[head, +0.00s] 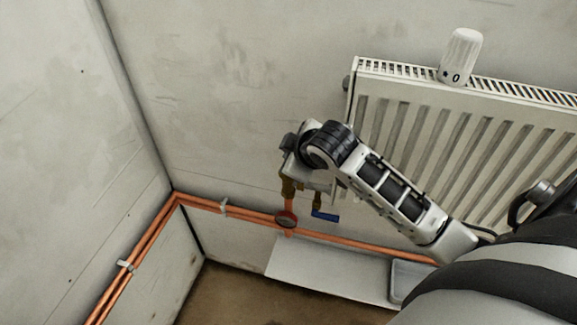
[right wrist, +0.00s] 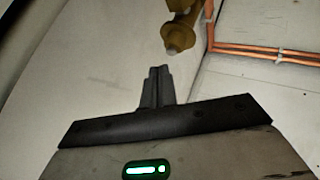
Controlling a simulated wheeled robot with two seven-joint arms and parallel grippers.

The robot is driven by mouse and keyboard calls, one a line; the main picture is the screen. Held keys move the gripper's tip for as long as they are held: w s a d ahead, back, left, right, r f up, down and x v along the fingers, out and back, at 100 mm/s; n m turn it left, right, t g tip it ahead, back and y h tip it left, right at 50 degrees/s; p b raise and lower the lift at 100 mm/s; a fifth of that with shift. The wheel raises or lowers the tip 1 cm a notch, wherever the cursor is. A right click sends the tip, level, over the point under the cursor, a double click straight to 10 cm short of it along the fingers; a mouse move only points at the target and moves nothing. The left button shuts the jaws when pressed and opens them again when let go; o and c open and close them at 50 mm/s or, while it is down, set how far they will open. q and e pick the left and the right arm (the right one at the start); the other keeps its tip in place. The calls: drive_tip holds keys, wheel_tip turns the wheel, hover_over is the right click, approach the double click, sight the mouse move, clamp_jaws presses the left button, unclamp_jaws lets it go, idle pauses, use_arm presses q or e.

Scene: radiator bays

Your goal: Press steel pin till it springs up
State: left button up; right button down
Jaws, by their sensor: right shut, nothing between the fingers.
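My right arm reaches in from the right in the head view, its wrist beside the left end of the radiator (head: 395,120). In the right wrist view my right gripper (right wrist: 158,72) is shut and empty. Its fingertips point at a brass valve fitting (right wrist: 180,36), just above and slightly right of them, with a small gap showing. In the head view brass fittings (head: 288,188) show below my wrist, which hides the valve's upper part. My left gripper is not in view.
A white thermostat head (head: 460,57) marked 0 stands on the radiator top. Copper pipes (head: 150,232) run along the walls. A white sheet (head: 325,272) and a grey tray (head: 409,272) lie low down.

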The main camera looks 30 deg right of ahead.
idle(1.1)
idle(0.8)
drive_tip(key=shift+f, duration=0.2)
drive_tip(key=shift+f, duration=0.3)
